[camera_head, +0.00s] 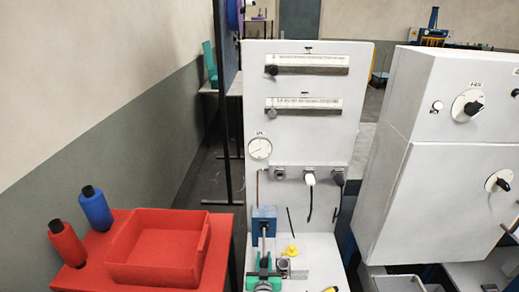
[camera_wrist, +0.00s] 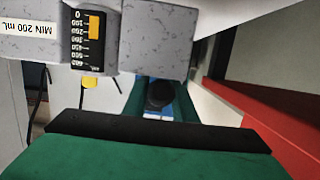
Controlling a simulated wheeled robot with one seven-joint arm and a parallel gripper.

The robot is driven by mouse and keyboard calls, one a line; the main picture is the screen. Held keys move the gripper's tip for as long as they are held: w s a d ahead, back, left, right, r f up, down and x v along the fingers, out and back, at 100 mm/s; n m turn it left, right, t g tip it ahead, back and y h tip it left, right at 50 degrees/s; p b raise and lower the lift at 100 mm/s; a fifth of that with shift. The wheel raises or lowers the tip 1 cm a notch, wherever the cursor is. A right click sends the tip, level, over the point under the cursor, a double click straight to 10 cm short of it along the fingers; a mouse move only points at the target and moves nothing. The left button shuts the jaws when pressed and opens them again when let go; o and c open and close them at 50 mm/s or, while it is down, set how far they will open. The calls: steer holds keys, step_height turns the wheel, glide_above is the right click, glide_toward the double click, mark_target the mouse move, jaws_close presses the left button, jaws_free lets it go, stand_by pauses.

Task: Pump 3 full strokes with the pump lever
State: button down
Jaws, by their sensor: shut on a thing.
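The pump is a blue block (camera_head: 264,213) at the foot of the white upright panel in the head view. Its thin grey lever (camera_head: 263,240) points out from the block toward me. My gripper (camera_head: 264,268), with green fingers, is shut around the near end of the lever. In the wrist view, the lever's dark round end (camera_wrist: 159,95) shows between the green fingers (camera_wrist: 158,112). The blue pump body is mostly hidden there behind the grip and a grey block.
A grey reservoir block with an mL scale (camera_wrist: 92,40) and "MIN 200 mL" label stands close beside my gripper. The panel (camera_head: 305,120) carries a round gauge (camera_head: 259,147). A red table with a tray (camera_head: 160,245) is left; a white cabinet (camera_head: 440,200) is right.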

mark_target(264, 264)
steer(key=shift+s+f+g, duration=0.25)
steer(key=shift+s+f, duration=0.05)
steer(key=shift+s, duration=0.3)
steer(key=shift+s+f+g, duration=0.25)
steer(key=shift+s+f, duration=0.05)
steer(key=shift+s, duration=0.3)
steer(key=r, duration=0.3)
steer(key=s+r, duration=0.1)
steer(key=r, duration=0.2)
steer(key=shift+s, duration=0.1)
steer(key=r, duration=0.6)
steer(key=shift+w+r, duration=0.1)
steer(key=shift+w, duration=0.3)
steer(key=shift+w+r, duration=0.4)
steer(key=shift+r, duration=0.5)
steer(key=shift+w+r, duration=0.35)
steer(key=shift+r, duration=0.5)
steer(key=c, duration=1.4)
jaws_free()
steer(key=shift+c, duration=0.2)
steer(key=shift+o, duration=0.4)
steer(key=shift+f, duration=0.3)
steer(key=shift+s, duration=0.1)
